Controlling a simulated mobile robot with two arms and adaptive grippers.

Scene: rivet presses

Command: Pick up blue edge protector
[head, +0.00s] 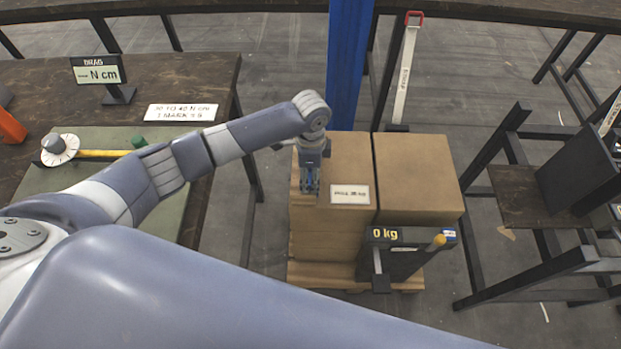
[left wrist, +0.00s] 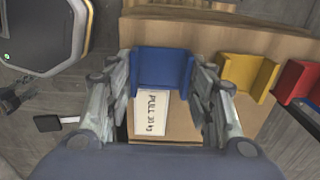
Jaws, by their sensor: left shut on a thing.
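The blue edge protector (left wrist: 163,68) sits between the two fingers of my left gripper (left wrist: 160,85) in the left wrist view, with a finger against each side. My left gripper also shows in the head view (head: 310,186), pointing down over the left part of the cardboard stack (head: 408,170). There the protector is mostly hidden by the gripper. I cannot tell whether the protector still touches the carton. My right gripper is not in view.
A yellow edge protector (left wrist: 247,73) and a red one (left wrist: 297,82) lie right of the blue one. A white label (head: 350,194) lies on the carton. A 0 kg scale unit (head: 385,234) stands at the stack's front. A blue post (head: 348,60) rises behind.

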